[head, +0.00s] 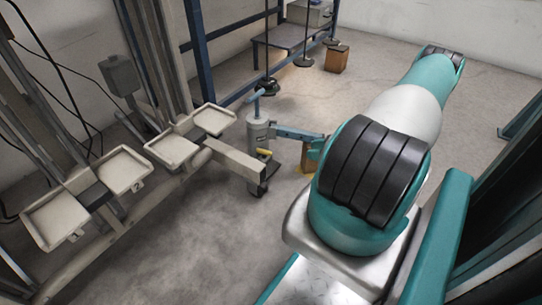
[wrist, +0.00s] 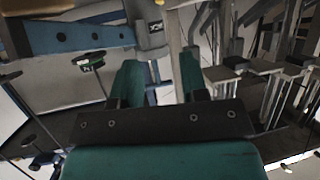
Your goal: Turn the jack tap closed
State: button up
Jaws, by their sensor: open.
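The jack (head: 257,138) is a grey upright cylinder with a blue T-shaped top, left of centre in the head view. A small yellow lever (head: 264,151), which looks like the tap, sticks out low on its side. A blue arm (head: 292,133) extends right from the jack. Beyond the fingers is a pale upright part (wrist: 150,35), perhaps the jack. I cannot make out the yellow lever there.
Several pale trays (head: 124,170) on a frame stand left of the jack, with a beam reaching close to it. A blue rack (head: 198,45) and a brown box (head: 337,59) stand behind. In the wrist view, a blue bar with holes (wrist: 80,37) crosses the upper left.

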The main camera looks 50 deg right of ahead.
aim_at(271, 152)
jog(key=b+x, duration=0.8)
jog(key=x, duration=0.9)
jog(key=shift+w+b, duration=0.1)
jog(key=shift+b, duration=0.3)
jog(key=shift+c, duration=0.2)
grip_shut()
